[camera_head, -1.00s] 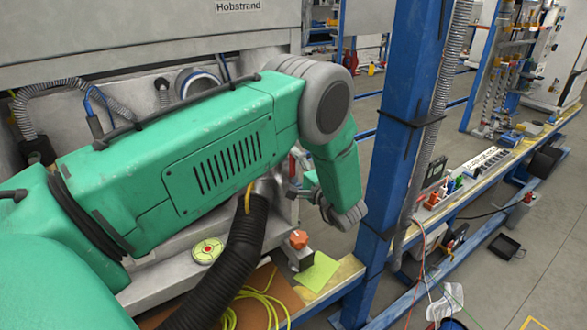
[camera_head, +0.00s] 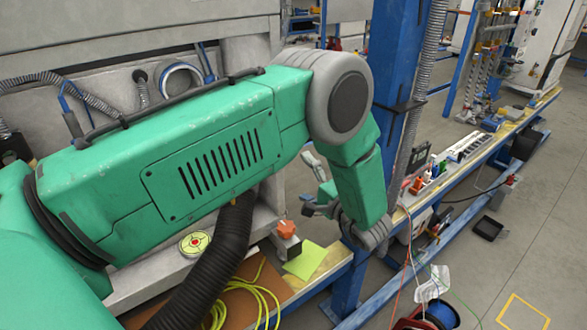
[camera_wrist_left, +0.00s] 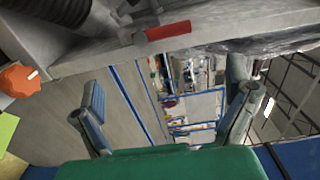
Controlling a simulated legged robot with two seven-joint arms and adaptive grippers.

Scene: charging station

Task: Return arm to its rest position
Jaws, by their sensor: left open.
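My green left arm reaches across the head view from the left, with its grey elbow joint high and the forearm hanging down in front of the blue post (camera_head: 399,50). My left gripper (camera_head: 312,184) shows partly behind the forearm, with its fingers spread. In the left wrist view the two fingers (camera_wrist_left: 168,108) stand wide apart with nothing held between them. My right gripper is not in view.
A bench with an orange knob (camera_head: 287,229), a yellow-green sheet (camera_head: 305,260) and a round red-and-yellow button (camera_head: 194,243) lies below the arm. A power strip (camera_head: 468,146) is on the right bench. A cable reel (camera_head: 428,318) stands at the lower right. Open floor lies at right.

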